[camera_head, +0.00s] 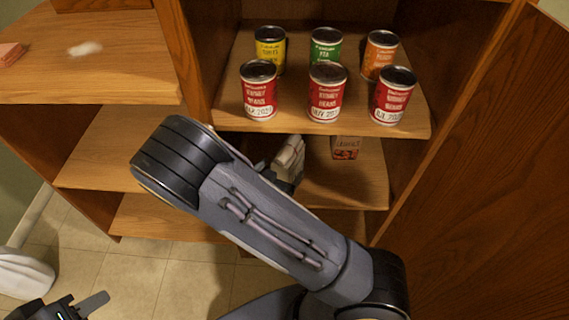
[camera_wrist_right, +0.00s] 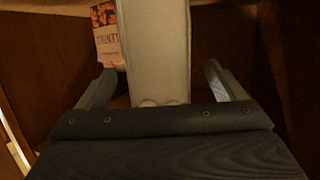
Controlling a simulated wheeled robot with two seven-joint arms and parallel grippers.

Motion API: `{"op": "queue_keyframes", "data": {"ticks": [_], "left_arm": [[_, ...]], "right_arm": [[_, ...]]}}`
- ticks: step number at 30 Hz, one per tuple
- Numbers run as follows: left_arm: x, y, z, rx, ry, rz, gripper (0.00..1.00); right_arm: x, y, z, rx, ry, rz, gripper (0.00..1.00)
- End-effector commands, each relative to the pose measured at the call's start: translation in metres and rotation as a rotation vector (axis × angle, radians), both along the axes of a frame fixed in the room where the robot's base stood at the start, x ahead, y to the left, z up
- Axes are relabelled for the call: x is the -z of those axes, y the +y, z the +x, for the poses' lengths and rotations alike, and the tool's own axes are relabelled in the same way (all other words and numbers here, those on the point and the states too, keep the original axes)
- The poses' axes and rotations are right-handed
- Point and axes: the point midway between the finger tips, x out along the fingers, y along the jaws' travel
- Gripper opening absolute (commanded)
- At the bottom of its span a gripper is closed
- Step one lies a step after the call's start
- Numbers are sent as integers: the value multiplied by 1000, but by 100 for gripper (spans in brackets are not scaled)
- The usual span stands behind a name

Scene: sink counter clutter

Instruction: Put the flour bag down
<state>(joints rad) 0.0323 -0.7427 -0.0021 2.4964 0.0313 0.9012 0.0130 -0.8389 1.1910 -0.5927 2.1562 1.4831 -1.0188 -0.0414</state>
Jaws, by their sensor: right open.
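The flour bag appears to be the pale upright package (camera_wrist_right: 155,50) between the fingers of my right gripper (camera_wrist_right: 163,88) in the right wrist view. The fingers are open, with a gap on each side of the bag. In the head view a pale part of the bag (camera_head: 290,153) shows beyond my right arm, at the lower cabinet shelf (camera_head: 350,185). My right arm hides most of the bag and the right gripper there. My left gripper (camera_head: 80,303) is at the bottom left corner, over the floor and partly cut off; its opening is unclear.
A small labelled box (camera_head: 346,147) stands on the lower shelf, right of the bag. Several cans, including a green can (camera_head: 326,46), stand on the shelf above (camera_head: 225,110). A wooden cabinet side (camera_head: 500,170) bounds the right. A counter (camera_head: 120,75) is at left.

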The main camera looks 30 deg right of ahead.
Motion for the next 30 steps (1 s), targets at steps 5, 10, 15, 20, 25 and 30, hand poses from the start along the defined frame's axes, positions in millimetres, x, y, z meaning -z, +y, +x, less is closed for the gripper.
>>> {"op": "queue_keyframes", "data": {"ticks": [5, 10, 15, 20, 25, 30], "left_arm": [[-13, 0, 0, 0, 0, 0, 36], [-18, 0, 0, 0, 0, 0, 36], [-20, 0, 0, 0, 0, 0, 36], [-20, 0, 0, 0, 0, 0, 36], [-20, 0, 0, 0, 0, 0, 36], [-20, 0, 0, 0, 0, 0, 36]], "right_arm": [[-15, 32, -23, -4, 0, 2, 90], [-23, 54, -39, -3, -1, 2, 90], [-26, 65, -47, -1, 0, 2, 90], [-26, 66, -49, 0, -1, 1, 90], [-26, 66, -48, 0, -1, 1, 90], [-26, 66, -48, 0, -1, 1, 90]]}}
